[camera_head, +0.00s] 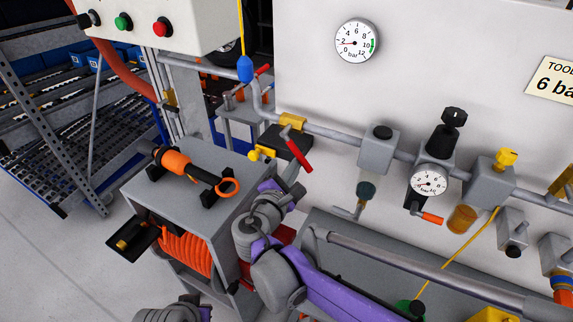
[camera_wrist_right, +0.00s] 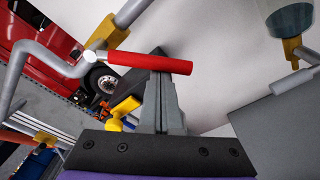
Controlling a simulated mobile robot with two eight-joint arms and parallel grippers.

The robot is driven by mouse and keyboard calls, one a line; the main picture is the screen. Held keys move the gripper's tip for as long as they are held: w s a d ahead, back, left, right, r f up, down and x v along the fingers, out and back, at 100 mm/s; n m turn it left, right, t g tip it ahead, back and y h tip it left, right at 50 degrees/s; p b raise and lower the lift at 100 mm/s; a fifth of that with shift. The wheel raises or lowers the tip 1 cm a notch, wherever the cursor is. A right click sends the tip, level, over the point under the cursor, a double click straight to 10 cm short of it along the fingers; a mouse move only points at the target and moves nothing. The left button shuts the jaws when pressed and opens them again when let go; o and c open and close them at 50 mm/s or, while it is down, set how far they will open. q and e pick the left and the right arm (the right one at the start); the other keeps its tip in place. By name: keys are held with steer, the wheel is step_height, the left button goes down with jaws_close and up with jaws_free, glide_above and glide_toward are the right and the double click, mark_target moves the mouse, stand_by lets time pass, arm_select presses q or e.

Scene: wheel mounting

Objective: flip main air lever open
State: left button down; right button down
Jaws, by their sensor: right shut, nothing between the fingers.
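The main air lever (camera_head: 299,154) has a red grip and hangs down and to the right from a yellow valve (camera_head: 293,121) on the grey wall pipe. In the right wrist view the red lever (camera_wrist_right: 150,62) lies across the picture, just beyond my fingertips. My right gripper (camera_head: 294,172) is shut and empty, close below the lever; it also shows in the right wrist view (camera_wrist_right: 161,92). I cannot tell whether the fingers touch the lever. My left gripper is not in view.
A dark block (camera_head: 285,143) and a yellow handle (camera_head: 262,153) sit close to the lever. A grey cabinet (camera_head: 185,190) carries an orange tool (camera_head: 180,163) at left. A regulator gauge (camera_head: 428,184) is to the right along the pipe.

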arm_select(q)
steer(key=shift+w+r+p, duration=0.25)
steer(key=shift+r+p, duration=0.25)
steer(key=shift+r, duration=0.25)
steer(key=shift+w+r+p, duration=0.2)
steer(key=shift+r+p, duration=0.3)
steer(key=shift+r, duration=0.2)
arm_select(e)
steer(key=s+d+r+n+g+h, duration=0.1)
steer(key=d+r+n, duration=0.2)
steer(key=r+n, duration=0.2)
steer(key=shift+s+d+r+n, duration=0.25)
steer(key=shift+s+n, duration=0.15)
steer(key=shift+n, duration=0.7)
